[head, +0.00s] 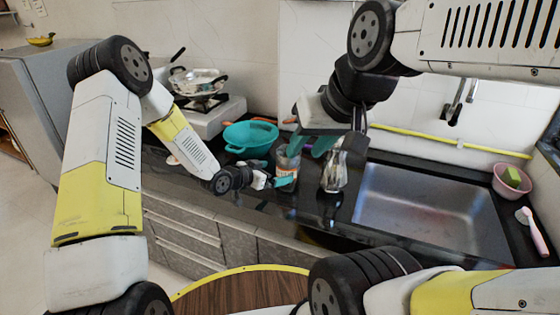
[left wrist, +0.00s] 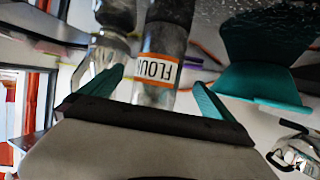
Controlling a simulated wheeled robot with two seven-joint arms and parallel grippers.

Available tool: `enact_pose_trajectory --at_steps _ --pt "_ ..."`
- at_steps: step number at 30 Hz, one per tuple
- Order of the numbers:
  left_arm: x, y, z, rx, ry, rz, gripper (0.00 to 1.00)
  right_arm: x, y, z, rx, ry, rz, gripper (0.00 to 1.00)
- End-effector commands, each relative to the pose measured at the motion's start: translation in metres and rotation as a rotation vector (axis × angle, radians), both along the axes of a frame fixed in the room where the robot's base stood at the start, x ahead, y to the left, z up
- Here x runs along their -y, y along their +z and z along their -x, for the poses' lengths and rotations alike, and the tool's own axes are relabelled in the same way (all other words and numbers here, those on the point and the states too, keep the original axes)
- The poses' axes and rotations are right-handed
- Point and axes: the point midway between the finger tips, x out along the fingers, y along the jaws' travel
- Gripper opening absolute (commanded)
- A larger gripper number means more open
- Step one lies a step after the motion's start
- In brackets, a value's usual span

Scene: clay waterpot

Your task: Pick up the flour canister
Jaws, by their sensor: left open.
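The flour canister (head: 287,162) is a clear cylinder with an orange-edged label, standing on the dark counter left of a glass jar. In the left wrist view the canister (left wrist: 158,72) appears upside down, its FLOUR label facing me. My left gripper (head: 277,183) is low at the canister's front. Its two teal fingers (left wrist: 158,82) are apart, one on each side of the canister in that view; I cannot tell whether they touch it. My right gripper (head: 318,143) hangs above and right of the canister, with teal fingers partly hidden by its own body.
The glass jar (head: 335,173) stands close to the canister's right. A teal colander (head: 250,136) is behind left. The sink (head: 430,205) lies to the right, with a pink bowl (head: 511,182) beyond. A stove with a pot (head: 198,82) is at the back left.

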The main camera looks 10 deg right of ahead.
Motion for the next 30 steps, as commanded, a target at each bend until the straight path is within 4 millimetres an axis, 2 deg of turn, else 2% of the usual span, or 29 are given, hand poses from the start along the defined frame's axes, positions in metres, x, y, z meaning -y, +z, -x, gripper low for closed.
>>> enact_pose_trajectory --at_steps 4,18,27,28,30 --pt "0.013 -0.008 -0.003 0.003 -0.011 0.018 1.0 0.0 0.0 0.0 0.0 0.0 0.0 0.36" --pt "0.057 -0.03 -0.038 0.001 -0.008 0.015 1.0 0.0 0.0 0.0 0.0 0.0 0.0 0.36" --pt "0.062 -0.032 -0.042 0.002 -0.007 0.015 1.0 0.0 0.0 0.0 0.0 0.0 0.0 0.36" --pt "0.062 -0.032 -0.042 0.002 -0.007 0.015 0.98 0.0 0.0 0.0 0.0 0.0 0.0 0.36" --pt "0.062 -0.032 -0.042 0.002 -0.007 0.015 0.84 0.0 0.0 0.0 0.0 0.0 0.0 0.36"
